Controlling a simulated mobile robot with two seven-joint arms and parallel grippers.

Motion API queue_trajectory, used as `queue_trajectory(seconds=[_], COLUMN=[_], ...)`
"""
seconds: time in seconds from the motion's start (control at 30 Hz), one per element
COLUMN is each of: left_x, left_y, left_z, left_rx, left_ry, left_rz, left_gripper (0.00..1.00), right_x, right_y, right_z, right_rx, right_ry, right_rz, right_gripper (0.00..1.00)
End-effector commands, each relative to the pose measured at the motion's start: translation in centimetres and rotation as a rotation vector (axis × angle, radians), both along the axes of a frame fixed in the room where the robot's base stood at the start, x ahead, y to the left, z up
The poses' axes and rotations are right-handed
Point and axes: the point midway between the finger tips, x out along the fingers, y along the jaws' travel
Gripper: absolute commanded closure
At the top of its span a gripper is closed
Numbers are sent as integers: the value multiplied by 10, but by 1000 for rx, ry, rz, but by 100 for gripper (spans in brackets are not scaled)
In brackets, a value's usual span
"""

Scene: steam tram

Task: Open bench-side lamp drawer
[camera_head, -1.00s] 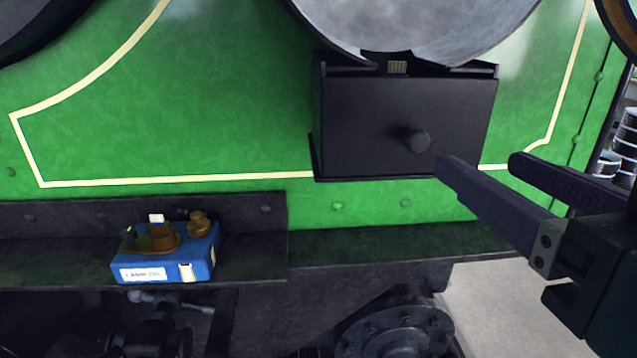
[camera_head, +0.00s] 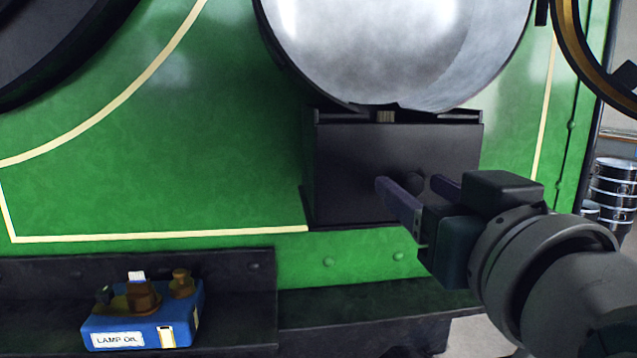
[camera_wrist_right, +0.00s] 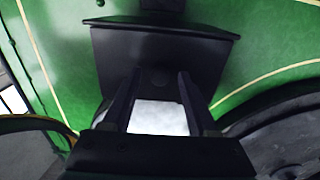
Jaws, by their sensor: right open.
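The lamp drawer (camera_head: 350,155) is a black box front under a large round pale lamp (camera_head: 400,45) on the green tram side. It looks closed. Its round black knob (camera_head: 413,183) sits between the two fingers of my right gripper (camera_head: 409,182), which is open. The wrist view also shows the drawer (camera_wrist_right: 155,50), with the knob (camera_wrist_right: 155,79) between the open fingertips (camera_wrist_right: 159,75). I cannot tell whether either finger touches the knob. My left gripper is out of view.
A blue lamp oil box (camera_head: 140,330) with brown fittings on it stands on the dark ledge (camera_head: 240,285) at lower left. A brass-coloured ring (camera_head: 590,65) is at upper right. Stacked metal drums (camera_head: 613,190) stand beyond the tram's right edge.

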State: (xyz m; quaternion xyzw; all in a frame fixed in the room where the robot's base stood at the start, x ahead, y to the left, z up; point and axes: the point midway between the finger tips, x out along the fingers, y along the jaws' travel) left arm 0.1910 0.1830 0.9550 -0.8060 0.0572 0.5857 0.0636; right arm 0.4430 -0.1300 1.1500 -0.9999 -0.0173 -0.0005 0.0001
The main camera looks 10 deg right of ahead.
Motion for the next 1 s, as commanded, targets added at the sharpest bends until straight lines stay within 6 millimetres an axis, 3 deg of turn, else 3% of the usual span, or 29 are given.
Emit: queue_trajectory(seconds=[0.3,0.83,1.0], left_x=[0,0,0], left_y=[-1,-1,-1], left_z=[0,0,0], left_rx=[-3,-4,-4], left_ry=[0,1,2], left_rz=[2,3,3], left_gripper=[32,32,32], right_x=[4,4,4], right_y=[0,0,0], right_z=[0,0,0], right_rx=[1,0,0], right_ry=[1,1,1], right_rz=[0,0,0], right_gripper=[41,100,100])
